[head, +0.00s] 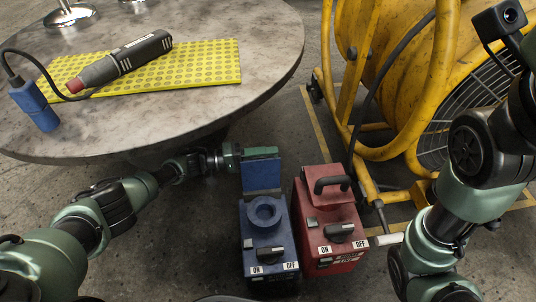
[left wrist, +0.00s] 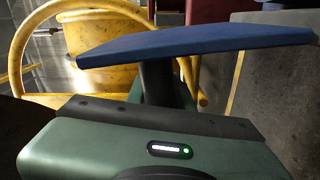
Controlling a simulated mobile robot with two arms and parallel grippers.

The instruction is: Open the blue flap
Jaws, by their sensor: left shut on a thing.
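The blue box (head: 268,238) stands on the floor, with a round socket on top and a dark knob between ON and OFF labels. Its blue flap (head: 262,176) stands raised at the back of the box, leaving the socket uncovered. My left gripper (head: 240,157) is at the flap's upper left edge and is shut on it; the fingertips are partly hidden. In the left wrist view the flap (left wrist: 200,40) shows as a thin blue slab across a dark finger. My right arm is at the right, but its gripper is not in view.
A red box (head: 330,222) with a black handle stands close to the right of the blue box. A round table (head: 190,105) bears a yellow mat (head: 215,63), a polishing tool (head: 125,60) and a blue plug (head: 34,105). A yellow fan (head: 385,80) stands behind.

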